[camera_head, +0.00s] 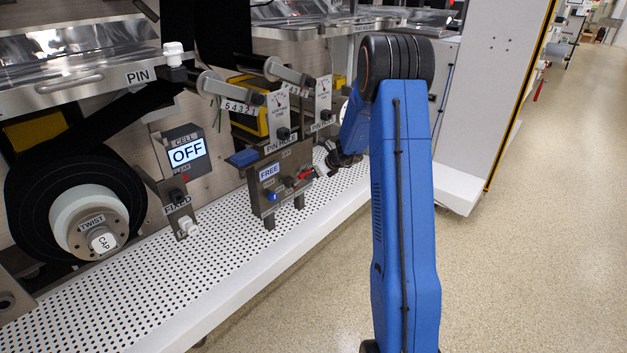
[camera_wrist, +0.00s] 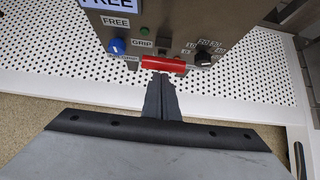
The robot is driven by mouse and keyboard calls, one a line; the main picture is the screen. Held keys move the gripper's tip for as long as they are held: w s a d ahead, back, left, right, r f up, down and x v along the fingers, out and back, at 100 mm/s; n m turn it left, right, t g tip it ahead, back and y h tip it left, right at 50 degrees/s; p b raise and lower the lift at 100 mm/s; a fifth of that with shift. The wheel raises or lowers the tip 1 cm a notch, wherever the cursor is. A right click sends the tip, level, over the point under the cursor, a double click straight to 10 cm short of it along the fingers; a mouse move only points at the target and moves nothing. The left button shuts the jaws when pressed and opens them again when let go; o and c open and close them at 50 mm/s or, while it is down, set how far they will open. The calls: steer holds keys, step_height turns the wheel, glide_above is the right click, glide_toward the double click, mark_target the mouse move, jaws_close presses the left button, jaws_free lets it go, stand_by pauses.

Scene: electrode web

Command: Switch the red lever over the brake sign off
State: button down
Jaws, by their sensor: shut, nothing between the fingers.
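The red lever (camera_wrist: 163,64) lies sideways across the lower front of a grey control box (camera_wrist: 175,20) in the wrist view. It also shows as a small red bar in the head view (camera_head: 306,174). My gripper (camera_wrist: 160,82) is shut and empty. Its fingertips are just below the lever's middle in the picture; I cannot tell whether they touch it. In the head view my gripper (camera_head: 335,158) is at the box's right side. A "GRIP" label (camera_wrist: 142,43) sits above the lever. I cannot read a brake sign in either view.
A blue knob (camera_wrist: 117,46) is left of the lever, and a black dial (camera_wrist: 203,59) is right of it. A white perforated shelf (camera_head: 130,290) runs under the box. A white "PIN HOLD" sign (camera_head: 281,143) is above the box. Open floor (camera_head: 530,240) lies to the right.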

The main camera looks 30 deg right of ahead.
steer(key=w+r, duration=0.1)
steer(key=w, duration=0.1)
steer(key=w+a+r, duration=0.1)
steer(key=w+r, duration=0.1)
steer(key=w+a+r, duration=0.1)
steer(key=w, duration=0.1)
steer(key=shift+w+a+r, duration=0.2)
steer(key=shift+w+a, duration=0.05)
steer(key=shift+w, duration=0.05)
steer(key=shift+w+a+r, duration=0.15)
steer(key=shift+w+r, duration=0.05)
steer(key=shift+w, duration=0.3)
steer(key=shift+w+a+r, duration=0.15)
steer(key=shift+w, duration=0.35)
steer(key=shift+w+a, duration=0.1)
steer(key=shift+a, duration=0.05)
steer(key=s, duration=0.1)
steer(key=s+d+r, duration=0.1)
steer(key=s+r, duration=0.1)
steer(key=s, duration=0.1)
steer(key=shift+d+r, duration=0.15)
steer(key=shift+d, duration=0.1)
step_height(320, 180, up, 9)
steer(key=shift+s+d+f, duration=0.15)
steer(key=shift+d+f, duration=0.05)
